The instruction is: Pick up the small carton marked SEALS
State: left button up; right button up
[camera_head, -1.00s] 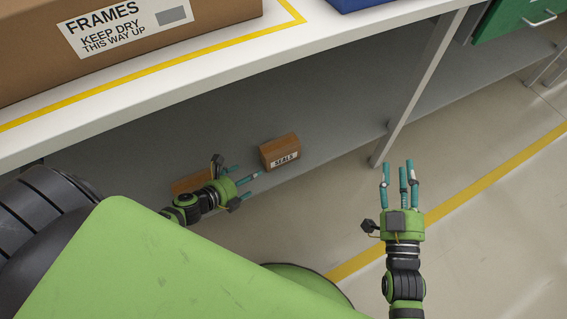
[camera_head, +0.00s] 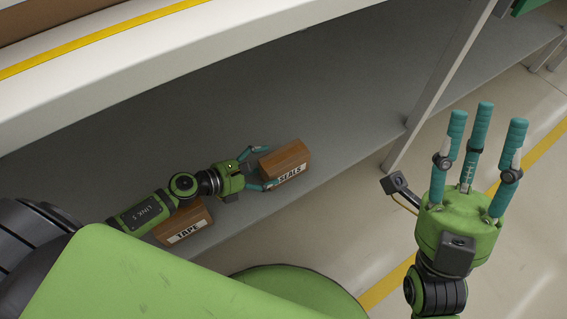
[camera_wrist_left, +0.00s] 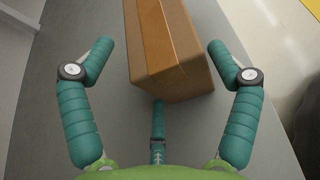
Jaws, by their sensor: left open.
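The small brown carton marked SEALS (camera_head: 287,161) sits on the grey lower shelf, its white label facing the front edge. My left gripper (camera_head: 260,168) is at the carton's left end, with its teal fingers open and reaching toward it. In the left wrist view the carton (camera_wrist_left: 168,48) lies ahead of and partly between the spread fingers of the left gripper (camera_wrist_left: 158,75), with gaps on both sides. The third finger is low, by the carton's near end; I cannot tell if it touches. My right gripper (camera_head: 480,140) is raised over the floor at the right, fingers spread and empty.
A brown carton marked TAPE (camera_head: 187,233) sits on the lower shelf beneath my left arm. A white post (camera_head: 440,85) stands right of the SEALS carton. The shelf (camera_head: 345,110) behind the carton is clear.

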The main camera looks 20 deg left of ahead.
aim_at(274, 162)
pick_arm(q)
jog(key=x, duration=0.3)
jog(key=shift+w+d, duration=0.25)
jog(key=shift+w, duration=0.1)
jog(key=c, duration=1.1)
jog(key=shift+w+r, duration=0.1)
jog(key=shift+r, duration=0.05)
